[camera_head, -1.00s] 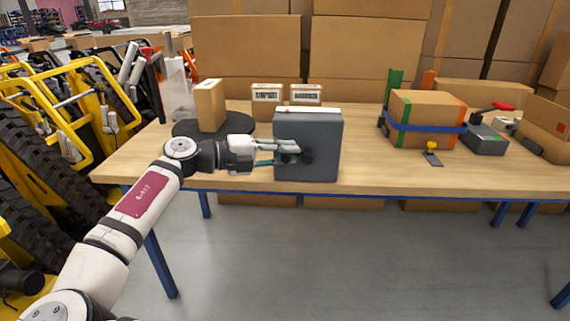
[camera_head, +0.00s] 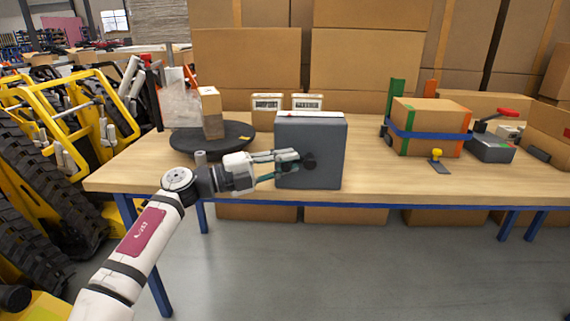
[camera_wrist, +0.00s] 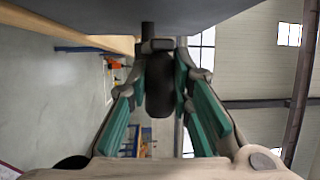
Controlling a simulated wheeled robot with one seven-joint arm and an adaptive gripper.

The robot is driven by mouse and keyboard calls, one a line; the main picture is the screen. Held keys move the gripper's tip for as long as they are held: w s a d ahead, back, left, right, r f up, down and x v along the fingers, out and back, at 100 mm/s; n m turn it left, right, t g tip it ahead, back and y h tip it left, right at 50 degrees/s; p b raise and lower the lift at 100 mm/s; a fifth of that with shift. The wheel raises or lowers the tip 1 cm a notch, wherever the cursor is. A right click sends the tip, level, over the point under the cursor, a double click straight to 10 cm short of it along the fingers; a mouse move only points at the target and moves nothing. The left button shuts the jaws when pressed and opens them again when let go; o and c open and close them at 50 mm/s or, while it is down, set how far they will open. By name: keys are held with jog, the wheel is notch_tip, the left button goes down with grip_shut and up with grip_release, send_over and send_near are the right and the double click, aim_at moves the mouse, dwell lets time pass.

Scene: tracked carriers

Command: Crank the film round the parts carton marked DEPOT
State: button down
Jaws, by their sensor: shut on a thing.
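A tan carton (camera_head: 211,115) stands upright on a round black turntable (camera_head: 240,134) at the table's left. No DEPOT marking is readable on it. Translucent film (camera_head: 180,108) shows behind it, at the left. A dark grey box (camera_head: 318,150) stands to the right of the turntable, with a dark crank on its front. My gripper (camera_head: 294,163) is at this crank, shut on its dark handle (camera_wrist: 159,85), which lies between the green-padded fingers in the wrist view. The fingers hide part of the crank.
Two small labelled cartons (camera_head: 267,108) stand behind the grey box; their lettering is too small to read surely. A blue-strapped carton (camera_head: 425,140) and a grey device (camera_head: 492,147) are at the right. Yellow machinery (camera_head: 60,120) stands left of the table (camera_head: 385,180).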

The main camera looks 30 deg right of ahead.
jog(key=c, duration=1.4)
grip_release()
jog(key=shift+s+d, duration=0.2)
jog(key=shift+d, duration=0.05)
jog(key=shift+w+a, duration=0.1)
jog(key=shift+a, duration=0.2)
jog(key=v, duration=1.1)
jog(key=shift+w+a, duration=0.15)
jog(key=shift+a, duration=0.1)
